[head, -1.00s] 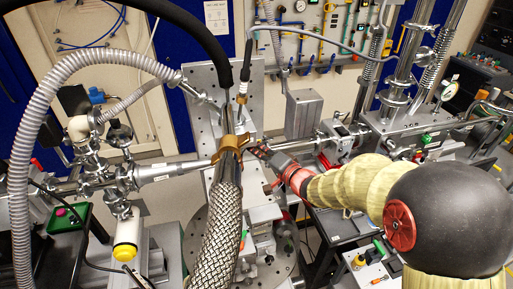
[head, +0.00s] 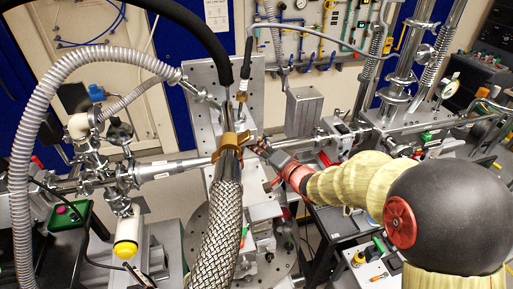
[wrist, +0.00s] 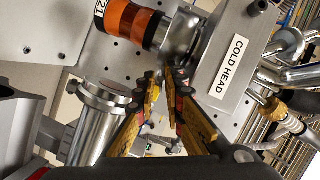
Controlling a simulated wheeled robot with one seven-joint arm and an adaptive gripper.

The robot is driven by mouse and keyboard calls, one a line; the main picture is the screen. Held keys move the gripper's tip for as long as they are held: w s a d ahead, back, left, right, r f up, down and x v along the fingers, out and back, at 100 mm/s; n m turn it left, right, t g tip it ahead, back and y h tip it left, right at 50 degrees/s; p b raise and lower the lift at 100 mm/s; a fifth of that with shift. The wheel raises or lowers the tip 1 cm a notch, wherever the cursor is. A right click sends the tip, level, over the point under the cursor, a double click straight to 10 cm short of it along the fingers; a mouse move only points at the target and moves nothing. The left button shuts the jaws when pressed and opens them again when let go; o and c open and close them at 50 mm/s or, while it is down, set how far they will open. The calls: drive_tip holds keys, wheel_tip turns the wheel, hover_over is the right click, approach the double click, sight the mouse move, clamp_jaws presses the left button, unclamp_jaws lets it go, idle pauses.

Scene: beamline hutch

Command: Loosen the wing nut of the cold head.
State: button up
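The cold head (wrist: 235,62) is a grey metal block with a white label, at the upper right of the wrist view. An orange-and-black cylinder (wrist: 130,22) lies left of it, joined by a metal flange. In the head view a brass-coloured clamp (head: 232,141) sits around the pipe above the braided hose. My gripper (wrist: 162,76) has its yellow-padded fingers apart, tips just below the flange and the block. In the head view my gripper (head: 260,147) is right beside the clamp. I cannot make out the wing nut, or whether the fingertips touch anything.
The braided hose (head: 219,215) runs close to the left of my gripper. A horizontal beam pipe (head: 165,171) crosses at left. A metal cylinder (wrist: 92,120) stands left of the fingers, and pipes (wrist: 300,70) lie at the right of the wrist view.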

drive_tip(key=v, duration=1.2)
